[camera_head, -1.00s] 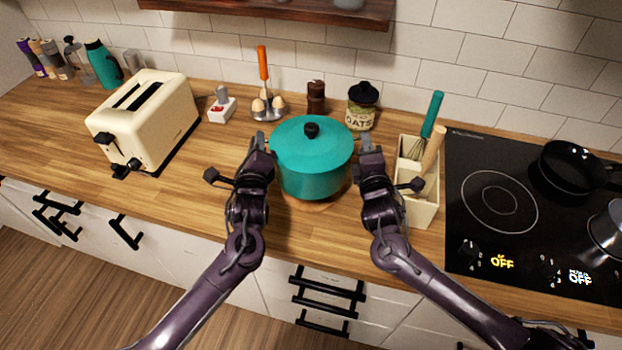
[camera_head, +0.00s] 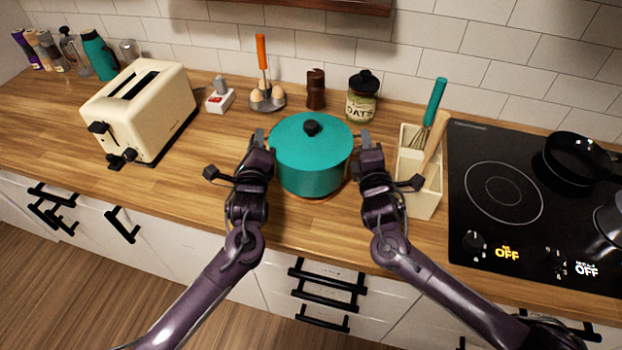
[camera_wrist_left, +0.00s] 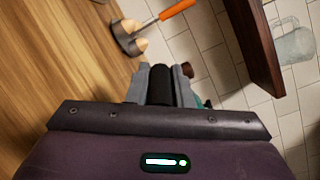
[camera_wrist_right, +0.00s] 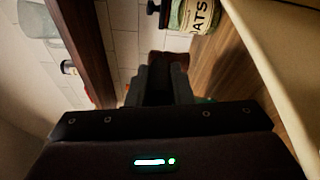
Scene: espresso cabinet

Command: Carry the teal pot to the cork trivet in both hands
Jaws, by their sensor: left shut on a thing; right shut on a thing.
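The teal pot (camera_head: 311,165), with its lid and black knob, is upright near the middle of the counter. My left gripper (camera_head: 259,139) is shut on its left side handle and my right gripper (camera_head: 364,139) on its right one; the fingers largely hide the handles. A thin brown rim of the cork trivet (camera_head: 317,200) shows below the pot's front edge; the rest is hidden under the pot. Whether the pot touches it cannot be told. In both wrist views, the left gripper's fingers (camera_wrist_left: 161,84) and the right gripper's fingers (camera_wrist_right: 160,84) show, but little of the pot.
A cream utensil box (camera_head: 424,200) stands close right of my right gripper, with the black cooktop (camera_head: 490,230) beyond. An egg rack (camera_head: 267,101), brown mill (camera_head: 316,90) and oats jar (camera_head: 362,100) stand behind the pot. A toaster (camera_head: 145,110) is at left; counter between is clear.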

